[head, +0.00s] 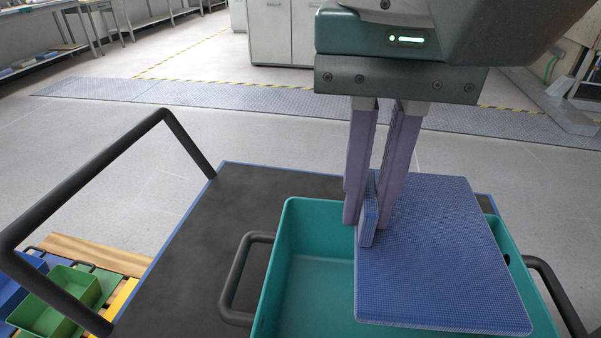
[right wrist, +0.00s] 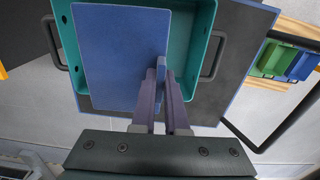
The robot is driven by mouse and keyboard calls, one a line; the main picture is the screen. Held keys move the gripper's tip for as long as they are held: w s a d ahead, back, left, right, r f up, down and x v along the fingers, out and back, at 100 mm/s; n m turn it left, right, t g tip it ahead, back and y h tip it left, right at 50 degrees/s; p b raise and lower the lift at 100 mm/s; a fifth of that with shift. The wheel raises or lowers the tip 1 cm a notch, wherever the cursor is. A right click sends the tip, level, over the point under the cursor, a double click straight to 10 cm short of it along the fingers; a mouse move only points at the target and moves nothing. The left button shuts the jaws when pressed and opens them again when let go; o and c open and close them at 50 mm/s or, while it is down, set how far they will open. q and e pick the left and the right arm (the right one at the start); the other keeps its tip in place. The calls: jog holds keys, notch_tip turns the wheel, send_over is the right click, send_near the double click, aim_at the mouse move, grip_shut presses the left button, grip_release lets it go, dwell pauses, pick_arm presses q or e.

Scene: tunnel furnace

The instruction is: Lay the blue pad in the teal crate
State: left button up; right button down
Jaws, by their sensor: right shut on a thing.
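The blue pad (head: 440,255) is a flat square slab with a small upright grip block on its upper face. My right gripper (head: 367,212) is shut on that block, one purple finger on each side. The pad is over the teal crate (head: 281,260) and hides its far rim and much of its inside. In the right wrist view the pad (right wrist: 120,55) also overlaps the rim of the crate (right wrist: 193,45), so it appears held above it. Whether any edge touches the crate is hidden. My left gripper is not in view.
The crate stands on a dark cart top (head: 205,245) with blue edging. A black cart handle (head: 90,185) rises at the left, and the crate has black side handles (head: 240,275). Green (head: 60,300) and blue bins lie lower left. The cart top left of the crate is clear.

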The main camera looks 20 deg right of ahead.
notch_tip(320, 180, down, 13)
jog(key=b, duration=0.3)
jog(key=shift+b, duration=0.3)
notch_tip(320, 180, down, 4)
jog(key=shift+r+b, duration=0.2)
jog(key=shift+b, duration=0.5)
jog(key=shift+f, duration=0.35)
jog(key=shift+f, duration=0.1)
jog(key=c, duration=0.9)
grip_release()
jog(key=shift+c, duration=0.2)
